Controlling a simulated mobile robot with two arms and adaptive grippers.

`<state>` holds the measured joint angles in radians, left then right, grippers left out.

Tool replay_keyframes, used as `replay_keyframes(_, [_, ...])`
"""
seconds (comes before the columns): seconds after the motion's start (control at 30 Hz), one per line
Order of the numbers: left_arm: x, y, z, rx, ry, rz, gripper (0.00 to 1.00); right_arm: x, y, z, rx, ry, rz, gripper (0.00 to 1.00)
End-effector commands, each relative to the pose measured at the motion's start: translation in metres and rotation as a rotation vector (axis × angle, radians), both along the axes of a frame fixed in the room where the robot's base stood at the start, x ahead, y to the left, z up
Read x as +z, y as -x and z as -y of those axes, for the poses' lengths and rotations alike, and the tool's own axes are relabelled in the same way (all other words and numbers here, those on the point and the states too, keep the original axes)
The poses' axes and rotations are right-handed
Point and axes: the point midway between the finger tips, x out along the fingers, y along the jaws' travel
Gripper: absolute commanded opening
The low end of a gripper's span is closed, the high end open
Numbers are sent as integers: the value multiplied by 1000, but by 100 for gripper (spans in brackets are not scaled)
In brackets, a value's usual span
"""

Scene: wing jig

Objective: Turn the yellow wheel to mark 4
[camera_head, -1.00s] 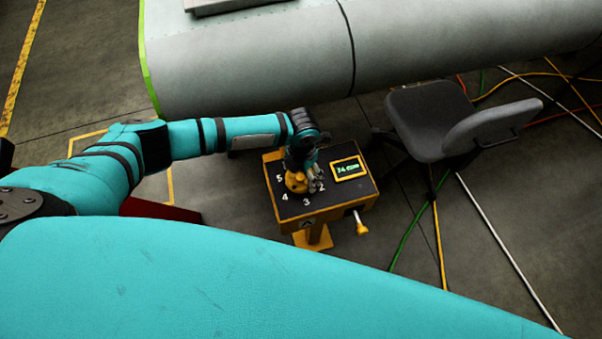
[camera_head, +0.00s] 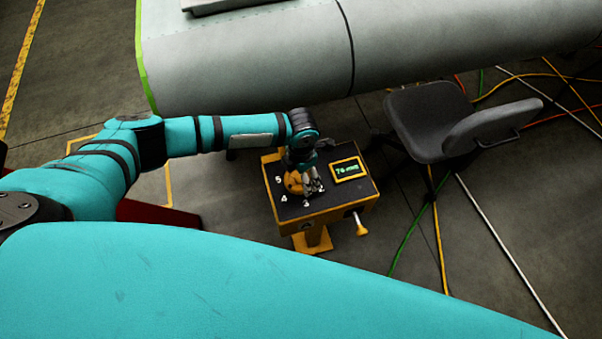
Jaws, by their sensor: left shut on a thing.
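The yellow wheel (camera_head: 292,183) sits on the dark top of the pedestal box (camera_head: 340,200), partly hidden by my left gripper. My left gripper (camera_head: 313,188) points down and is shut on the wheel at its right front side, near marks 2 and 3. White mark 4 (camera_head: 284,199) shows in front of the wheel, and mark 5 (camera_head: 278,179) shows to its left. I cannot make out the wheel's pointer. A yellow-framed display (camera_head: 347,169) with green digits lies right of the gripper. My right gripper is not in view.
A yellow-ended handle (camera_head: 361,229) sticks out of the box's front right. A grey chair (camera_head: 430,120) stands close on the right. The large grey wing (camera_head: 240,60) lies behind the box. Cables (camera_head: 415,225) and a white rod cross the floor at right.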

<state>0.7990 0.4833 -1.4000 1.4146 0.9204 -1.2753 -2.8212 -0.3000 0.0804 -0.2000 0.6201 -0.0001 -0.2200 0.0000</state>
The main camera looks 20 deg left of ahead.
Motion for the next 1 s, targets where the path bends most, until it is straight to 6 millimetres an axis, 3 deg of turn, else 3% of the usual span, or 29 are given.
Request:
replay_keyframes(0.07, [1,-1,0,1,0,2,46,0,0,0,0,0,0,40])
replay_keyframes(0.1, [1,-1,0,1,0,2,83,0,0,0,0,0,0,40])
replay_keyframes(0.23, [0,-1,0,1,0,1,100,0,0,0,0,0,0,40])
replay_keyframes(0.63, [10,-1,0,1,1,2,100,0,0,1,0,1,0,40])
replay_keyframes(1.0, [84,-2,0,0,2,5,100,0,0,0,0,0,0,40])
